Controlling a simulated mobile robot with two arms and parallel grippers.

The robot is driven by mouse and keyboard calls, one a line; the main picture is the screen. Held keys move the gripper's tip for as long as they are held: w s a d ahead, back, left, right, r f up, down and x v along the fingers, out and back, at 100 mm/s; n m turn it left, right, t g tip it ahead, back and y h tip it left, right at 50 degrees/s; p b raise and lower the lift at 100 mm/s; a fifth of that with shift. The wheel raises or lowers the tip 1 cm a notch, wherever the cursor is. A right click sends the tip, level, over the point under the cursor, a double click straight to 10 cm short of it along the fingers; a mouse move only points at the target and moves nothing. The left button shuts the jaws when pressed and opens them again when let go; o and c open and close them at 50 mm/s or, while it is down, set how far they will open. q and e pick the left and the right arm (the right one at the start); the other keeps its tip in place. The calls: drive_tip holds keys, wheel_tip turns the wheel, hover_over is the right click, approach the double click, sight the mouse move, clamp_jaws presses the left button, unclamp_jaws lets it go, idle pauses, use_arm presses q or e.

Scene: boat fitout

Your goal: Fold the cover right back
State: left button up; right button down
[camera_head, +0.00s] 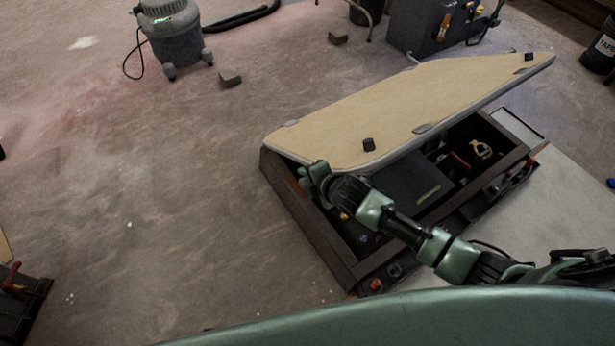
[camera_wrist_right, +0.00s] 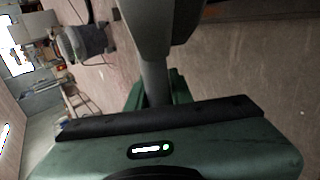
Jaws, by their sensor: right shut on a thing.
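The cover (camera_head: 400,112) is a flat tan panel with a pale edge and small black blocks on it. It stands tilted open over a dark box (camera_head: 305,215), raised clear of the near side. My right gripper (camera_head: 312,174) is at the cover's near left corner, shut on its edge; the arm hides part of the box opening. In the right wrist view, my gripper's green body fills the bottom and a grey edge (camera_wrist_right: 155,75) runs up from between the jaws. My left gripper is not in view.
Inside the box are a dark case (camera_head: 412,185) and small parts. A grey vacuum (camera_head: 172,35) stands at the back left. A dark cabinet (camera_head: 420,25) stands behind the cover. Small blocks lie on the floor. The floor left of the box is mostly clear.

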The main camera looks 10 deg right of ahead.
drive_tip(key=shift+w+r, duration=0.15)
drive_tip(key=c, duration=1.3)
unclamp_jaws()
drive_tip(key=shift+o, duration=0.2)
